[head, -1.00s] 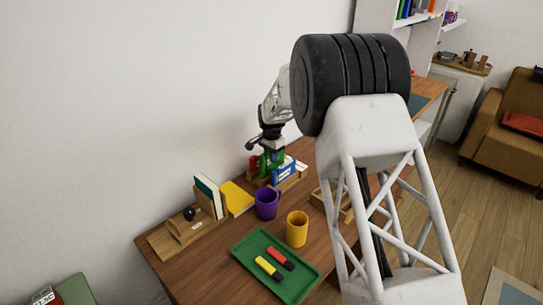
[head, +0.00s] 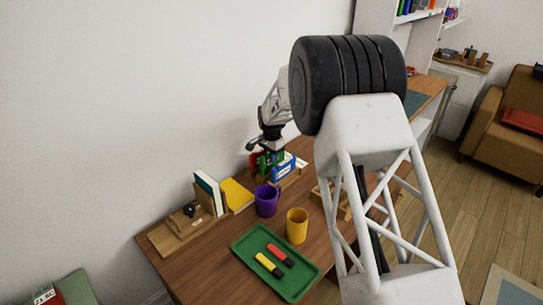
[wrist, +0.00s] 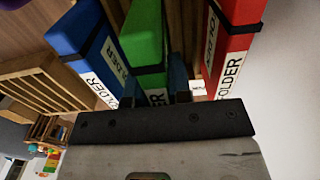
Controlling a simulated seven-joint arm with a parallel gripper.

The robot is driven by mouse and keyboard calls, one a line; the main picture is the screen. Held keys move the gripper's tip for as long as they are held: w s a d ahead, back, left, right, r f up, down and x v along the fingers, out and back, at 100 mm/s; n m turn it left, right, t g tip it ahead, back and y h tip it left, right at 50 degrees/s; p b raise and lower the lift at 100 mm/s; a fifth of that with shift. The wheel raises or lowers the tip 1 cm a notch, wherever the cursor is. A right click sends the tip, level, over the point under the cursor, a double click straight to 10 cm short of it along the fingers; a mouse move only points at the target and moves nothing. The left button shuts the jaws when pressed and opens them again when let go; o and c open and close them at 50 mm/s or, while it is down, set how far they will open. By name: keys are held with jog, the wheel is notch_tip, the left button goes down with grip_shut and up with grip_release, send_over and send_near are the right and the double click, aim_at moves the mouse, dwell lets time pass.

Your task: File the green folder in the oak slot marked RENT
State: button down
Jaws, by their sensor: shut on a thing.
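My gripper (wrist: 178,88) is shut on the green folder (wrist: 143,35), seen in the wrist view with a dark band and a white FOLDER label. In the head view the green folder (head: 264,160) shows below my gripper (head: 268,151), among the other folders. A blue folder (wrist: 80,38) stands on one side of it and a red folder (wrist: 236,30) on the other. The blue folder also shows in the head view (head: 284,173). A wooden holder (head: 291,183) shows under the folders. Its slot markings, including RENT, cannot be read. The green folder's lower end is hidden.
A purple mug (head: 266,201), a yellow mug (head: 297,226) and a green tray (head: 252,273) with two markers stand in front on the table. Books (head: 236,197) and a wooden stand (head: 172,236) are to the left. A slatted wooden rack (wrist: 30,88) lies nearby. The wall is close behind.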

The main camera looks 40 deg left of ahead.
jog(key=shift+f, duration=1.15)
jog(key=c, duration=1)
grip_release()
jog(key=shift+o, duration=0.2)
jog(key=shift+r, duration=3.9)
